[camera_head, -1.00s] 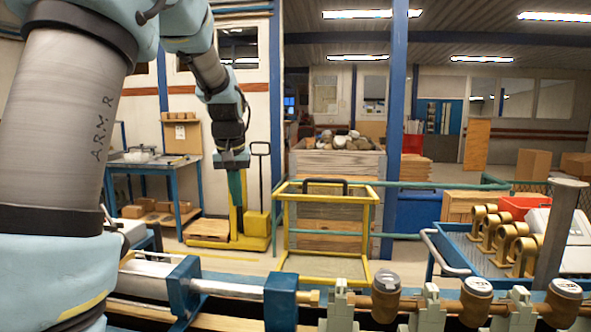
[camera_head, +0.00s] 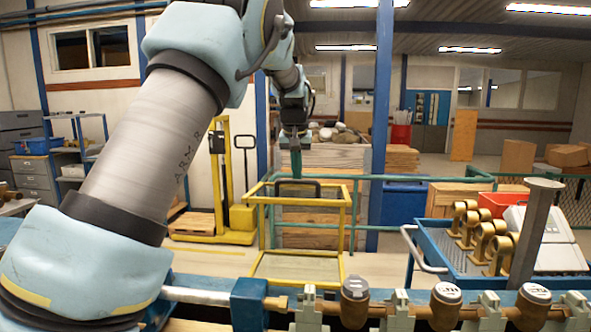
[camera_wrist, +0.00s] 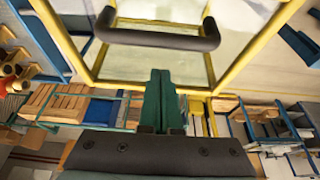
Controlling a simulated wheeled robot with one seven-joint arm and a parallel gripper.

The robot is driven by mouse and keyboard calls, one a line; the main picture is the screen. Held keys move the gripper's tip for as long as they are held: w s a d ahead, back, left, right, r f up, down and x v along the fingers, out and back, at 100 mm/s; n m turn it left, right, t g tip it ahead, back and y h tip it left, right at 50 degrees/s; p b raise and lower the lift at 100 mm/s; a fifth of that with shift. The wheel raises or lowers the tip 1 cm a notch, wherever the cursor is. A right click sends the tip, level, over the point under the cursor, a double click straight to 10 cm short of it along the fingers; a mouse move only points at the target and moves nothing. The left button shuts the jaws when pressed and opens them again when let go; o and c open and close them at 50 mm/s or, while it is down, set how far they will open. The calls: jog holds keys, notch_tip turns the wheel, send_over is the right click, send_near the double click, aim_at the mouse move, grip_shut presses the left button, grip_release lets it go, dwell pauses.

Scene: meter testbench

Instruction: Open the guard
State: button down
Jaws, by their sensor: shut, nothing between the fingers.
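The guard (camera_head: 348,230) is a yellow frame standing beyond the pipe line in the head view, and it looks closed. A black handle (camera_head: 318,185) sits on its top edge. My gripper (camera_head: 296,172) points down just above the handle, its green fingers shut and empty. In the wrist view the fingers (camera_wrist: 160,74) are pressed together. The handle (camera_wrist: 155,39) spans the view just past the fingertips, with the yellow guard frame (camera_wrist: 255,50) around it. The fingers look close to the handle but apart from it; exact contact cannot be told.
A pipe line with brass meters (camera_head: 445,300) runs along the front. A blue cart (camera_head: 440,255) with brass fittings stands at right. Green railing (camera_head: 420,180) runs behind the guard. A yellow lift truck (camera_head: 222,215) stands left of it.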

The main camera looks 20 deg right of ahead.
aim_at(295, 182)
jog(key=shift+s+a+p, duration=0.45)
jog(key=shift+s+p, duration=0.1)
jog(key=shift+s, duration=0.2)
jog(key=shift+s+a+p, duration=0.4)
jog(key=shift+s+p, duration=0.15)
jog(key=shift+s, duration=0.15)
jog(key=shift+s+f+b, duration=0.1)
jog(key=shift+f+b, duration=0.05)
jog(key=shift+b, duration=0.15)
jog(key=shift+s+b, duration=0.2)
jog(key=shift+b, duration=0.35)
jog(key=s+t+b, duration=0.1)
jog(key=b, duration=0.1)
jog(key=shift+a+h+b, duration=0.3)
jog(key=shift+a, duration=0.05)
jog(key=s+a+r+t+b, duration=0.1)
jog(key=s+a+b, duration=0.3)
jog(key=s, duration=0.4)
jog(key=shift+a+h+b, duration=0.25)
jog(key=shift+h+b, duration=0.05)
jog(key=shift+w, duration=0.1)
